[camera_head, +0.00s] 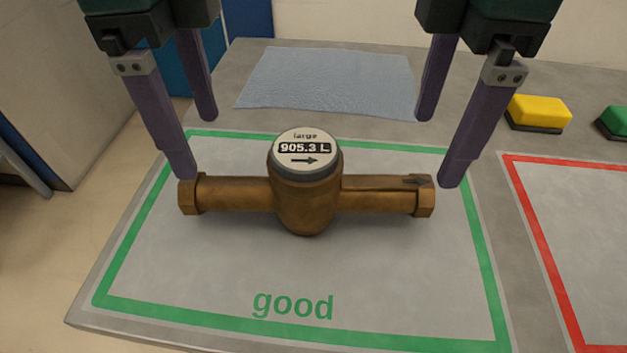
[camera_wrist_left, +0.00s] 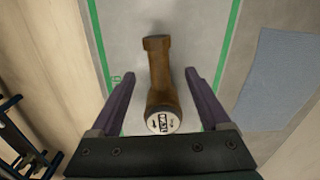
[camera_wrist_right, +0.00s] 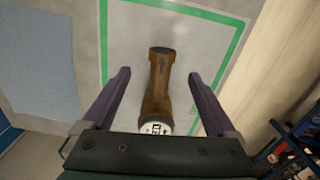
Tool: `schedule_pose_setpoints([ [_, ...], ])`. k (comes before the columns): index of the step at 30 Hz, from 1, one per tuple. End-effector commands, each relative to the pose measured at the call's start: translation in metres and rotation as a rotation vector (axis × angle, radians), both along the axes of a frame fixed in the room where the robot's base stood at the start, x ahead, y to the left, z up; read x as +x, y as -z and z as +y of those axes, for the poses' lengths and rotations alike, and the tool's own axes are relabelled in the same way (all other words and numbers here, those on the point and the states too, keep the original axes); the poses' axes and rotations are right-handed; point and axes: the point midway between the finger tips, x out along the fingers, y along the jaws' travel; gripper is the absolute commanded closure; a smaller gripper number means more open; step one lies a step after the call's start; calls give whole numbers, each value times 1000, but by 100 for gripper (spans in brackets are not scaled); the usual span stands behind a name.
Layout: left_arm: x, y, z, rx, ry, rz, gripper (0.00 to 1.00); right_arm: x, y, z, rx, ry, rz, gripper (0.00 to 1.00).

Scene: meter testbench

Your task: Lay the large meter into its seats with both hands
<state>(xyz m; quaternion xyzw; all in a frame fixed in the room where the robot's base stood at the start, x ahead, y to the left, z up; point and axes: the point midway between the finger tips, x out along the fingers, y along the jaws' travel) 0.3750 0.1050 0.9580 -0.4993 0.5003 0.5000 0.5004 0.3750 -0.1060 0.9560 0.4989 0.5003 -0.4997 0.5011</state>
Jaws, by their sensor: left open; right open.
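The large meter (camera_head: 306,205) is a brown pipe body with hexagonal ends and a round dial reading 905.3 L. It lies level inside the green "good" frame in the head view. It also shows in the left wrist view (camera_wrist_left: 161,82) and the right wrist view (camera_wrist_right: 158,82). My left gripper (camera_head: 194,146) is open near the meter's left end, and my right gripper (camera_head: 439,148) is open near its right end. In each wrist view the pipe lies between the spread fingers. I cannot tell their exact height above it. No seats are recognisable.
A blue cloth (camera_head: 327,82) lies at the back of the grey table. A yellow block (camera_head: 538,111) and a green block (camera_head: 617,119) sit at the right. A red-framed area (camera_head: 590,235) at the right shows bare. The table's left edge is close to the green frame.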

Motion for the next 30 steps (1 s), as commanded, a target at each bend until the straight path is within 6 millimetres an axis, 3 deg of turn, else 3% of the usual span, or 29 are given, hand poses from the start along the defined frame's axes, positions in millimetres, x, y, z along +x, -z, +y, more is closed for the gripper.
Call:
schedule_pose_setpoints([
  [7,0,0,0,-1,-1,0,20,0,0,0,0,2,0,7],
  [11,0,9,0,0,-2,1,20,-1,9,0,0,3,2,7],
  [24,-1,80,0,0,-2,2,20,-1,80,0,0,4,2,7],
  [30,0,96,0,-1,-2,0,20,0,96,0,1,2,0,7],
])
